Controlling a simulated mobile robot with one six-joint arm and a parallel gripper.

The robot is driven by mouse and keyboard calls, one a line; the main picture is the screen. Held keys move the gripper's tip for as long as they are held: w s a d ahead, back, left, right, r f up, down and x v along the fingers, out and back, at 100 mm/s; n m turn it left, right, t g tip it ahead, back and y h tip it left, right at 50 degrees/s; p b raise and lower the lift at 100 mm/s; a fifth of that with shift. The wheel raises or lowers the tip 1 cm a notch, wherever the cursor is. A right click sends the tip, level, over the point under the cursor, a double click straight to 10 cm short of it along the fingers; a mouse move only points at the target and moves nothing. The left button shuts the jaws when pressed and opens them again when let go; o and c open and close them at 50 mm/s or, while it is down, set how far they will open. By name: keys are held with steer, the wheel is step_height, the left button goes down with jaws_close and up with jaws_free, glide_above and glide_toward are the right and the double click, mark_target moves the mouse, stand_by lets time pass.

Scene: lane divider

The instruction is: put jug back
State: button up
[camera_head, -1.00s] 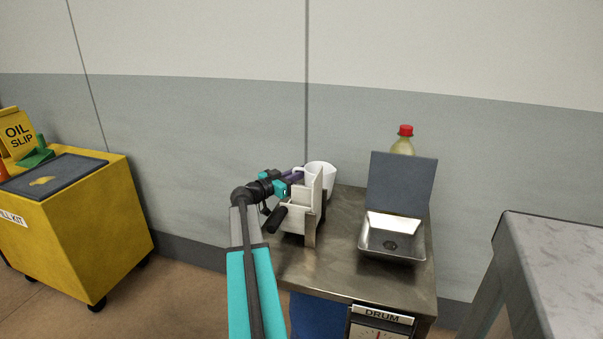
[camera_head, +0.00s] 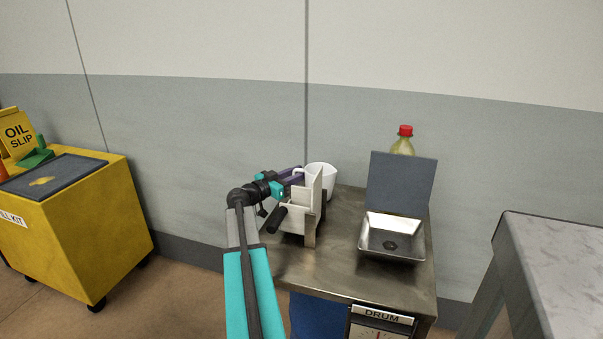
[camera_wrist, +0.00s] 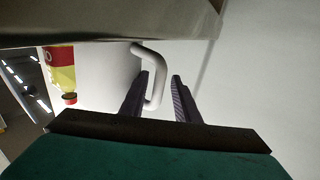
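The white jug (camera_head: 323,177) stands at the back of the metal table, behind a pale upright divider piece that hides part of it. Its handle points left, toward my gripper (camera_head: 296,174). In the wrist view, my gripper (camera_wrist: 160,88) has its two dark fingers apart. The white jug handle (camera_wrist: 156,70) lies between them, closer to the left finger. Whether it touches that finger is unclear. The fingers do not appear closed on the handle.
The pale divider piece (camera_head: 302,211) with a black handle stands close beside my gripper. A metal scale pan (camera_head: 391,238) with an upright grey panel (camera_head: 402,184) is to the right. A bottle with a red cap (camera_head: 405,131) stands behind the panel. The table's front middle (camera_head: 335,265) is clear.

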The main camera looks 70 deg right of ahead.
steer(key=v, duration=1)
steer(key=shift+w+a+b, duration=0.2)
steer(key=shift+a+b, duration=0.15)
steer(key=w+a+f+n+t+y, duration=0.2)
steer(key=w+a+f+n, duration=0.15)
steer(key=a+f, duration=0.5)
steer(key=w+a+f+n+t+y, duration=0.1)
steer(key=w+a+f+n, duration=0.3)
steer(key=f, duration=0.7)
steer(key=w+a+f+n+t+y, duration=0.2)
steer(key=w+a+f, duration=0.1)
steer(key=a+f, duration=0.55)
steer(key=a+f+n+y, duration=0.4)
steer(key=a+f+n, duration=0.1)
steer(key=a+f, duration=1.05)
steer(key=s+a+f+n+y, duration=0.2)
steer(key=s+a+f, duration=0.3)
steer(key=a, duration=0.5)
steer(key=s+a+f+n+g+y, duration=0.1)
steer(key=s+a+f+n, duration=0.3)
steer(key=a, duration=0.6)
steer(key=s+a+f+n+y, duration=0.3)
steer(key=s+a+f, duration=0.3)
steer(key=a, duration=0.4)
steer(key=shift+s+a+y, duration=0.25)
steer(key=shift+s+y, duration=0.15)
steer(key=shift+s, duration=0.05)
